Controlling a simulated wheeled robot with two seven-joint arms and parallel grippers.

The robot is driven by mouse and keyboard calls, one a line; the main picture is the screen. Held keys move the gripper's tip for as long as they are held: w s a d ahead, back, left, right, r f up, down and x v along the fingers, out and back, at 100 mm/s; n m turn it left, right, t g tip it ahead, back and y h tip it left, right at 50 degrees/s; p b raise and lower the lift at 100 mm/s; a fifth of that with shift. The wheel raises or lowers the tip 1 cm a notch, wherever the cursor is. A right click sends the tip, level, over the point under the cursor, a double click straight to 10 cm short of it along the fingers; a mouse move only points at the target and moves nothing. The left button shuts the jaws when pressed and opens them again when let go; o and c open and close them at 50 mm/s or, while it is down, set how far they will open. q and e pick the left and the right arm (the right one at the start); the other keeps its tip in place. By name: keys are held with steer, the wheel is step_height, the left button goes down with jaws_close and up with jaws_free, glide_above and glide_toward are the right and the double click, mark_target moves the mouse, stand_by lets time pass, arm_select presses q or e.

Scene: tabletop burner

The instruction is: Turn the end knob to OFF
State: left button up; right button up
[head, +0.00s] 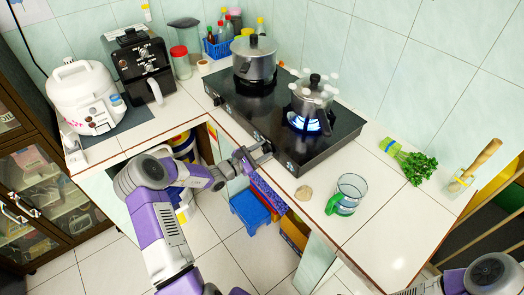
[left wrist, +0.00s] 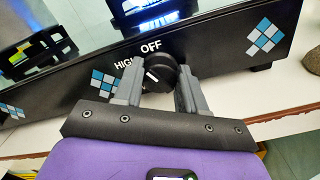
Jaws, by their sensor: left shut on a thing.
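The black burner (head: 335,138) stands on the white counter. Its front panel has a round black knob (left wrist: 160,75) with a short white pointer line, seen in the left wrist view. The label OFF (left wrist: 151,47) is above the knob and HIGH (left wrist: 126,63) is to its upper left. The white line slants toward the HIGH side. My left gripper (left wrist: 160,70) is shut on the knob, with one finger on each side. In the head view my left gripper (head: 262,152) is at the burner's front edge and hides the knob. My right gripper is out of view.
A steaming pot (head: 312,101) sits over a blue flame (head: 303,123); another pot (head: 255,62) stands at the back. A glass mug (head: 347,193), a round tan object (head: 303,192) and greens (head: 416,165) lie right of the burner. A blue stool (head: 250,209) is below.

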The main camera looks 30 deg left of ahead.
arm_select(q)
steer(key=m+b, duration=0.1)
steer(key=m, duration=0.2)
steer(key=shift+f, duration=0.1)
steer(key=shift+m+b, duration=0.5)
steer(key=shift+m, duration=0.9)
steer(key=o, duration=1)
steer(key=shift+o, duration=0.2)
steer(key=shift+s, duration=0.1)
steer(key=p+v, duration=0.1)
steer(key=v, duration=0.6)
steer(key=shift+s, duration=0.2)
steer(key=shift+a, duration=0.1)
